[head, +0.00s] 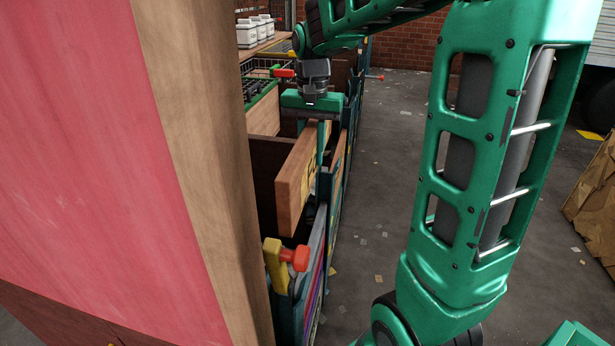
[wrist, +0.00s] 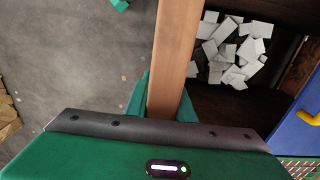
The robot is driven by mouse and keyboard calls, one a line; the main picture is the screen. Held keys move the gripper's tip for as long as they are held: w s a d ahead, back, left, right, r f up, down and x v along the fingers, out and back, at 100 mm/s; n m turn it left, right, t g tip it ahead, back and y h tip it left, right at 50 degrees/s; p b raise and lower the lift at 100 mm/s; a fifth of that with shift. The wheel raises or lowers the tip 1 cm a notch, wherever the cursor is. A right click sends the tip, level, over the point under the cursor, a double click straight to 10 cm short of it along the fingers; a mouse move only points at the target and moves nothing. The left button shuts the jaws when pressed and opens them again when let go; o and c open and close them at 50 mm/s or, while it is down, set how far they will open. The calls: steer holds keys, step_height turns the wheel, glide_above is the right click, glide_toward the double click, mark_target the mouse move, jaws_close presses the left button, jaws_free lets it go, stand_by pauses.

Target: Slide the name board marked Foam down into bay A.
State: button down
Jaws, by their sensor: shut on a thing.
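My gripper (head: 321,143) is shut on a wooden name board (head: 293,182) and points downward. In the head view the board stands on edge, its plain end toward me, with yellow marking on its right face seen too obliquely to read. In the wrist view the board (wrist: 176,60) runs away from between my green fingers. It hangs along the aisle side of a row of bays with teal posts (head: 285,312). A dark bay (wrist: 215,98) holding white pieces lies right of the board in the wrist view. I cannot see a bay letter or whether the board touches any guide.
A yellow post top with a red knob (head: 297,258) stands close in front of the board. A large pink panel with a wooden edge (head: 195,150) blocks the left. White bottles (head: 247,34) stand at the back.

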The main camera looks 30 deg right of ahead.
step_height(320, 180, down, 8)
stand_by(0.5)
steer(key=shift+s+f, duration=0.1)
steer(key=shift+f, duration=0.15)
steer(key=shift+f, duration=8.85)
steer(key=shift+f, duration=0.2)
steer(key=shift+f, duration=0.5)
steer(key=c, duration=1.4)
jaws_free()
steer(key=shift+c, duration=0.2)
step_height(320, 180, up, 11)
steer(key=shift+f, duration=0.15)
